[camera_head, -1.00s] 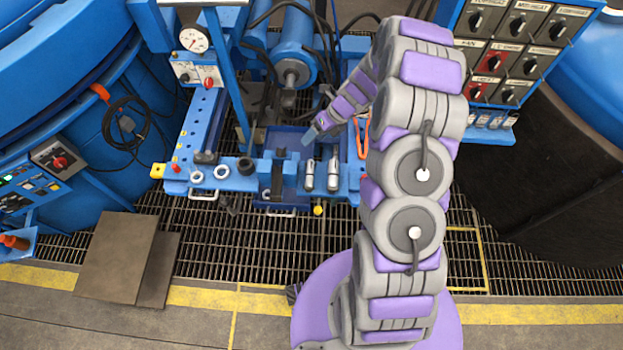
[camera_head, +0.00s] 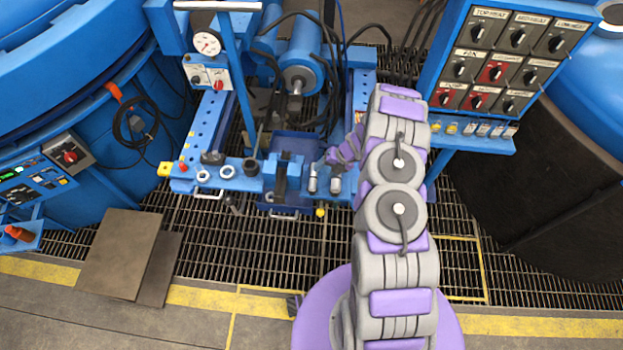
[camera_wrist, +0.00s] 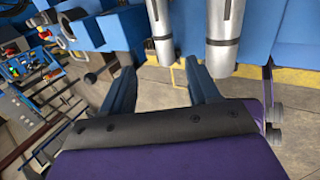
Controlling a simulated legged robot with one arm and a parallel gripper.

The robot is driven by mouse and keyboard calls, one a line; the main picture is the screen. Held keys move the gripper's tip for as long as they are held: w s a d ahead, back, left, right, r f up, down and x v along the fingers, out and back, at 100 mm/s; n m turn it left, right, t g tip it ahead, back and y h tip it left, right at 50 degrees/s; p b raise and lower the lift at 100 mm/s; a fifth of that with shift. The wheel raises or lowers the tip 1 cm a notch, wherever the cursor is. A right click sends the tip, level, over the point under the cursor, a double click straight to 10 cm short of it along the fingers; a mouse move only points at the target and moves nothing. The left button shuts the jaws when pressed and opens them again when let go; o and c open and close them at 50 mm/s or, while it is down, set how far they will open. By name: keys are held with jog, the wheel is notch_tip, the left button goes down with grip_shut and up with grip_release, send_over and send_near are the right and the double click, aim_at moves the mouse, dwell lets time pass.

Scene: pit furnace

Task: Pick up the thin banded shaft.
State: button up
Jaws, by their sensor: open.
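Two silver cylinders hang side by side at the front edge of the blue bench. I take the thinner left one as the thin banded shaft (camera_head: 313,180); in the wrist view it (camera_wrist: 160,25) has a ring near its lower end. The thicker cylinder (camera_head: 335,184) stands to its right, also in the wrist view (camera_wrist: 224,35). My gripper (camera_wrist: 160,68) is open and empty, its fingers apart, with the thin shaft's lower end appearing between and beyond the fingertips. I cannot tell the remaining distance. In the head view my arm hides the fingers.
The blue bench (camera_head: 225,182) carries rings and a dark block (camera_head: 288,170) left of the shafts. A control panel (camera_head: 505,60) stands to the right. A blue furnace wall (camera_head: 50,70) is at left.

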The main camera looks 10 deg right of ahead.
aim_at(315, 179)
jog(key=x, duration=0.3)
jog(key=b+x, duration=0.1)
jog(key=x, duration=0.2)
jog(key=b+x, duration=0.1)
jog(key=x, duration=0.2)
jog(key=shift+w+d+f, duration=0.2)
jog(key=shift+d, duration=0.4)
jog(key=shift+c, duration=0.9)
jog(key=shift+a, duration=0.25)
jog(key=c, duration=0.5)
jog(key=shift+d, duration=0.1)
grip_shut()
